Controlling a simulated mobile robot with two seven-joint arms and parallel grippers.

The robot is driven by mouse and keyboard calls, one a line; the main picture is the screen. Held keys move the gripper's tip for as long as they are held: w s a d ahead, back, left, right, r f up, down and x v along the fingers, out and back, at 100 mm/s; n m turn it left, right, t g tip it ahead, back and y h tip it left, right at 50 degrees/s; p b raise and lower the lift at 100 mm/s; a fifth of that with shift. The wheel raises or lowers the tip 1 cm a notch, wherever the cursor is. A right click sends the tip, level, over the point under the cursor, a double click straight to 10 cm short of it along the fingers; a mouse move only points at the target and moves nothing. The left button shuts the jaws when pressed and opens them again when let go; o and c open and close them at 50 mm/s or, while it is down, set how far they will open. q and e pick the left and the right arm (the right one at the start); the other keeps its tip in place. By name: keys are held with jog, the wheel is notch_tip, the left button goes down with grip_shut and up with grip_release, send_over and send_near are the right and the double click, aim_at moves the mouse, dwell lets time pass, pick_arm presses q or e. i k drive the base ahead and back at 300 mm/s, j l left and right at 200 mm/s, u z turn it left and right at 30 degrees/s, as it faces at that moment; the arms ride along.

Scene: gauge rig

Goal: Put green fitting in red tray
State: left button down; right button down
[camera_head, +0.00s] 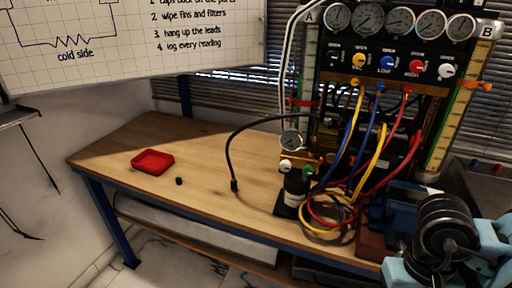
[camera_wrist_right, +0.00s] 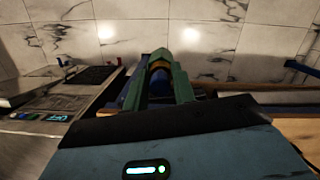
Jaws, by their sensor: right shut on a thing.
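The red tray (camera_head: 153,161) lies flat on the left part of the wooden bench and looks empty. My right gripper (camera_wrist_right: 160,84) shows in the wrist view with its two fingers closed around a small green and brass-coloured piece, which appears to be the green fitting (camera_wrist_right: 158,66). In the head view my right arm is at the lower right, beside the blue vise, far from the tray; its fingertips and the fitting are hidden there. My left gripper is not in view.
The gauge rig (camera_head: 395,70) with coloured hoses fills the back right of the bench (camera_head: 215,150). A blue vise (camera_head: 402,212) stands at the right front. A black cable end (camera_head: 234,185) and a small black piece (camera_head: 179,181) lie near the tray. The bench around them is clear.

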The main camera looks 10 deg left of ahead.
aim_at(154, 164)
jog(key=j+u, duration=0.1)
jog(key=u, duration=0.2)
jog(key=i+j+u, duration=0.1)
jog(key=u, duration=0.25)
jog(key=i+j+u, duration=0.55)
jog(key=i+j, duration=0.85)
